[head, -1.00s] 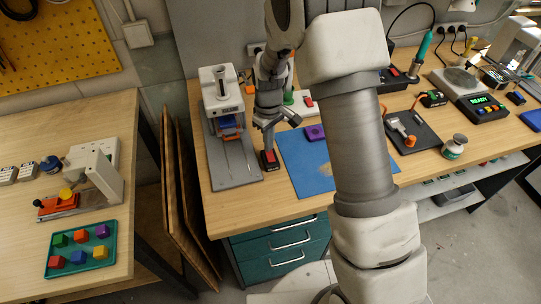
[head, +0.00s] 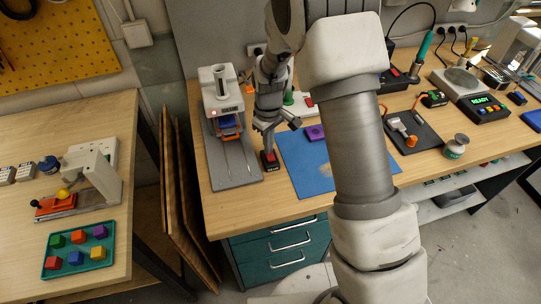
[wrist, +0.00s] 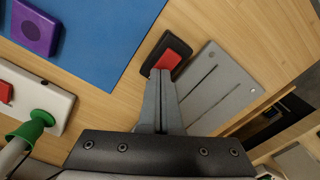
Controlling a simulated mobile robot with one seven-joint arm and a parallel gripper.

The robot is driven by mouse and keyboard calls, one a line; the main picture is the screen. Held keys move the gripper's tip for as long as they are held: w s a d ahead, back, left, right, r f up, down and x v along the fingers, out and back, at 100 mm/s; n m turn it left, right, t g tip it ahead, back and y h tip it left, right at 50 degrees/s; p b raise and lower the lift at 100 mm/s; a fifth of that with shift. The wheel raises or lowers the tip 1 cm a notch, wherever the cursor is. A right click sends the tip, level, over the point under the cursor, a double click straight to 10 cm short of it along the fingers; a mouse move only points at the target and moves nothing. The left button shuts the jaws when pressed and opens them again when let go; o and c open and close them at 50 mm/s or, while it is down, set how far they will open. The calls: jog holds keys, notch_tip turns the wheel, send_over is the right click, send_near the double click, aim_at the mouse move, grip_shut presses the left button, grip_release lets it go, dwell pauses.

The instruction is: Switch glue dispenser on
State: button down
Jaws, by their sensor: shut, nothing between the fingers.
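My gripper (head: 268,148) is shut and empty, pointing down at a small black switch box with a red rocker (head: 270,159). In the wrist view the closed fingertips (wrist: 160,72) overlap the near edge of the red rocker (wrist: 167,59). I cannot tell whether they touch or press it. The box lies beside the grey base of a white upright machine (head: 222,95), with blue and orange parts at its front. I cannot tell for sure that this machine is the glue dispenser. The rocker's position is partly hidden by the fingers.
A blue mat (head: 303,172) with a purple block (head: 315,132) lies right of the switch box. Behind is a white box with a red button and green part (wrist: 40,115). Further right are a dark tray (head: 412,132) and a jar (head: 456,146).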

jog(key=shift+s, duration=0.1)
jog(key=shift+r+p, duration=2.1)
jog(key=shift+r, duration=1.3)
jog(key=s+d+r+m+t, duration=0.1)
jog(key=s+d+r+m, duration=0.15)
jog(key=s+r, duration=0.45)
jog(key=s+d+r+m+t, duration=0.1)
jog(key=s+d+r+t, duration=0.15)
jog(key=r, duration=0.95)
jog(key=s+d+r+m+t, duration=0.1)
jog(key=s+d+r+m, duration=0.1)
jog(key=s, duration=0.5)
jog(key=s+d+r+m+t, duration=0.1)
jog(key=s+d+r+m, duration=0.1)
jog(key=s, duration=0.5)
jog(key=shift+s+d+r+m, duration=0.4)
jog(key=shift+d+r, duration=0.1)
jog(key=shift+r, duration=0.3)
